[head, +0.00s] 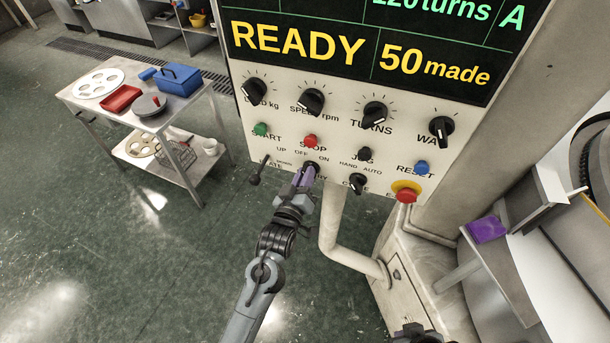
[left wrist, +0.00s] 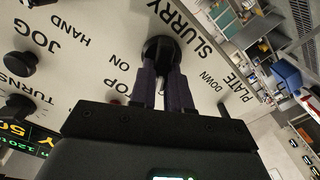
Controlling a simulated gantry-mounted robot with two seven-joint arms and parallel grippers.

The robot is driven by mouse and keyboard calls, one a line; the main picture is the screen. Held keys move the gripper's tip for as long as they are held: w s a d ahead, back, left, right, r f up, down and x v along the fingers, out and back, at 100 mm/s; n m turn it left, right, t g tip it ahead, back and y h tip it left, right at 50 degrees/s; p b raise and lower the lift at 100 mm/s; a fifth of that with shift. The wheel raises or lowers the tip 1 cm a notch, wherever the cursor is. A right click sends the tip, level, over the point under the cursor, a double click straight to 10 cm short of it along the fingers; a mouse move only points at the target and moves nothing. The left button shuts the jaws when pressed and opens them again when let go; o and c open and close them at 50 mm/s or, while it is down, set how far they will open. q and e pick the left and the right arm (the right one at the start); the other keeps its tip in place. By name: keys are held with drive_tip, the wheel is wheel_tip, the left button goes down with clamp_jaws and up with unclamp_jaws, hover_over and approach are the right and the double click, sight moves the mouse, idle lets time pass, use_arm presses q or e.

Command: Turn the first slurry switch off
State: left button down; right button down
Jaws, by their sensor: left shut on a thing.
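The slurry switch (head: 312,167) is a dark rotary knob on the lower row of the pale control panel (head: 345,135), between the plate lever and another dark knob. OFF and ON are printed above it. My left gripper (head: 306,177) is shut on it with its purple fingers. In the left wrist view the switch (left wrist: 160,47) shows as a dark round base between the fingertips (left wrist: 163,68), beside the words SLURRY and ON. The fingers cover much of the knob, so I cannot tell which way it points.
The plate lever (head: 258,172) stands close left of my left gripper. Right of it are a dark knob (head: 357,183) and a red emergency button (head: 406,193). The red stop button (head: 310,141) is just above. A pale pipe (head: 335,230) runs below the panel.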

idle(0.3)
use_arm(q)
drive_tip(key=c, duration=1.1)
unclamp_jaws()
drive_tip(key=shift+b+v, duration=0.55)
drive_tip(key=shift+v, duration=4.85)
